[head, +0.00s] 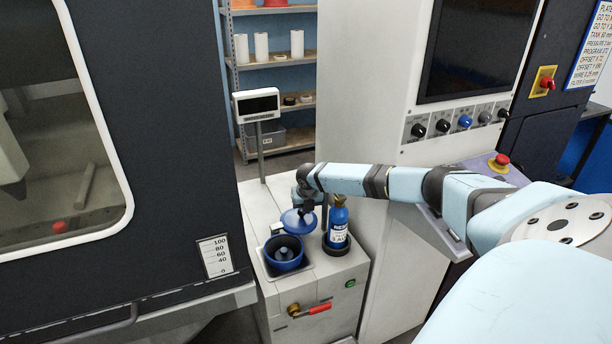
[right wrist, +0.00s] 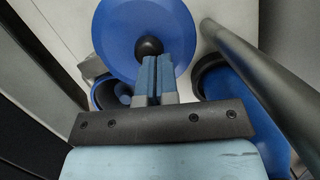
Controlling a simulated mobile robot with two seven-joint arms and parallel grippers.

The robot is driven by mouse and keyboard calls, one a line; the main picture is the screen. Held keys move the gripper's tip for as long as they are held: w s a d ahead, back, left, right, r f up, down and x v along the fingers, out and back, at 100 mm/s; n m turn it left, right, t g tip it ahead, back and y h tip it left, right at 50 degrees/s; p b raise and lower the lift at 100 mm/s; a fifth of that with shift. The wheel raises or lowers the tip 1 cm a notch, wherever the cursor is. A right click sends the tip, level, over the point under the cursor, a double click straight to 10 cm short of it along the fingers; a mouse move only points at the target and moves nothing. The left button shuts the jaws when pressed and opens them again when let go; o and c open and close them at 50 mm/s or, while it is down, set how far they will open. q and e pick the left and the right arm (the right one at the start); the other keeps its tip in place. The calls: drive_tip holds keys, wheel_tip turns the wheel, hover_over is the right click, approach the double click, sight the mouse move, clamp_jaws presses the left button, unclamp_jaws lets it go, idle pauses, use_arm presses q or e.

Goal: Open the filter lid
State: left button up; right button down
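The filter lid (head: 297,221) is a round blue disc, off the opening of the blue filter housing (head: 284,253), behind it and a little to its right in the head view. The housing's dark inside shows. My right gripper (head: 305,204) is at the lid. In the right wrist view, the blue lid (right wrist: 125,28) has a round black knob (right wrist: 149,46), and the gripper fingers (right wrist: 155,66) are close together at that knob, apparently shut on it. The housing (right wrist: 108,93) shows below left of the lid. Whether anything else supports the lid is hidden. My left gripper is not in view.
A blue bottle (head: 338,225) stands in a dark round holder (head: 336,247) just right of the housing. A display on a post (head: 261,150) rises behind. The dark machine wall stands close on the left, a white cabinet (head: 375,110) on the right.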

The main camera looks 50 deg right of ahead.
drive_tip(key=shift+d+f, duration=0.1)
drive_tip(key=shift+d, duration=0.05)
idle(0.5)
drive_tip(key=shift+r, duration=0.3)
drive_tip(key=v, duration=1.3)
drive_tip(key=shift+r, duration=0.2)
